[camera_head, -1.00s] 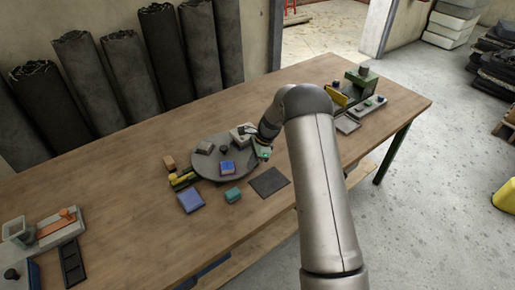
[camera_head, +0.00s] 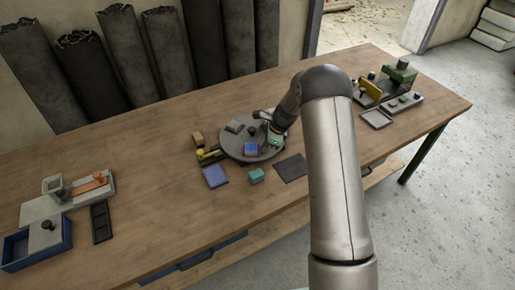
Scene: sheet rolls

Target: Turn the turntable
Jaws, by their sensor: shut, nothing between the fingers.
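The turntable (camera_head: 236,145) is a round grey disc on the wooden table. A grey block (camera_head: 234,127), a blue block with a red edge (camera_head: 251,149) and a dark knob (camera_head: 252,131) are on it. My gripper (camera_head: 273,143) is at the disc's right side, low over or at its rim. It is shut with nothing in it. A small green piece shows at its tip; I cannot tell whether it touches the disc. My wrist and forearm hide part of the disc's right edge.
Near the disc lie a tan block (camera_head: 198,139), a yellow-black piece (camera_head: 209,156), a blue pad (camera_head: 215,176), a teal block (camera_head: 256,175) and a dark mat (camera_head: 291,167). A blue bin (camera_head: 38,247) stands at left, and a green device (camera_head: 399,71) at back right. The table's middle left is clear.

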